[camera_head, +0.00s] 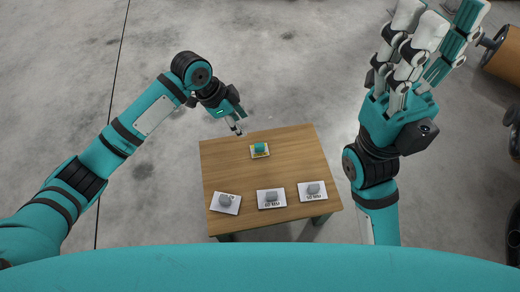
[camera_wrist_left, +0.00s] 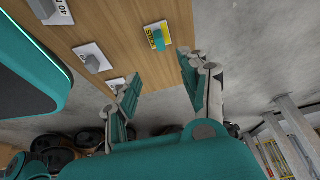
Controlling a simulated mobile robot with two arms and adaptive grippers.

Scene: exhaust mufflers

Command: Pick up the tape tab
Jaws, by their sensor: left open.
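A small teal block (camera_head: 260,147) lies on a pale card near the back of the wooden table. In the left wrist view the teal block (camera_wrist_left: 158,40) sits on a yellow-and-white card with dark lettering. Grey tabs (camera_head: 225,200), (camera_head: 271,197) and (camera_head: 313,189) lie on white cards along the front. I cannot tell for sure which piece is the tape tab. My left gripper (camera_head: 237,128) is open and empty, above and beyond the table's back edge, apart from the teal block. Its fingers (camera_wrist_left: 158,76) show in the wrist view. My right gripper (camera_head: 425,40) is raised right of the table, fingers spread, empty.
The wooden table (camera_head: 220,160) has bare space between the teal block and the front cards. The front cards carry size markings, some legible as MM. Concrete floor surrounds the table. A brown cylinder (camera_head: 503,55) and dark round parts stand at the far right.

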